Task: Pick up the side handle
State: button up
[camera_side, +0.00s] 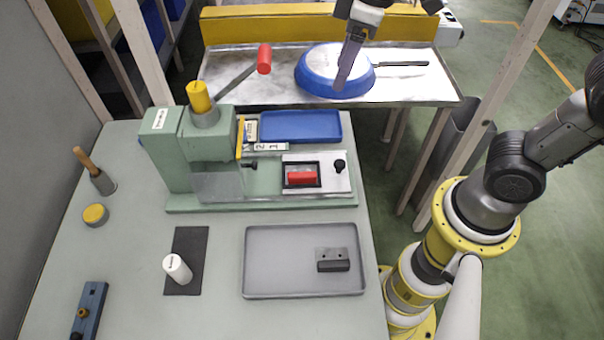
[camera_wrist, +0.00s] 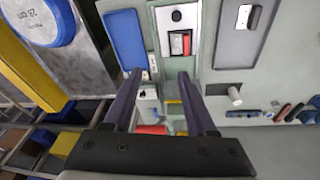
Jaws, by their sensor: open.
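The side handle (camera_side: 333,266) looks like a black grip on a small grey metal plate. It lies in the right part of the grey tray (camera_side: 262,284) at the front right of the green table. A black piece on a light plate in the wrist view (camera_wrist: 254,17) appears to be the same handle, near the top edge. My gripper (camera_side: 341,84) is high at the back, over or in front of the blue pan, far from the handle. In the wrist view its two fingers (camera_wrist: 159,74) are spread apart with nothing held between them.
A blue pan (camera_side: 307,87) lies on the metal conveyor table behind. A green press (camera_side: 170,150) with a red-tipped lever (camera_side: 264,59) stands between conveyor and grey tray. A blue tray (camera_side: 300,127) sits behind it. A white cylinder (camera_side: 177,268) stands on a dark mat (camera_side: 190,245).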

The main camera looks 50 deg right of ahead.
jog(key=w+a+f+n+g, duration=0.2)
jog(key=w+a+f, duration=0.1)
jog(key=a+f, duration=0.2)
send_over(302, 174)
jog(key=shift+n+g+h, duration=0.3)
notch_tip(302, 174, down, 11)
jog(key=shift+w+r, duration=0.1)
jog(key=shift+r, duration=0.05)
jog(key=shift+f, duration=2.9)
jog(key=shift+c, duration=0.2)
grip_shut()
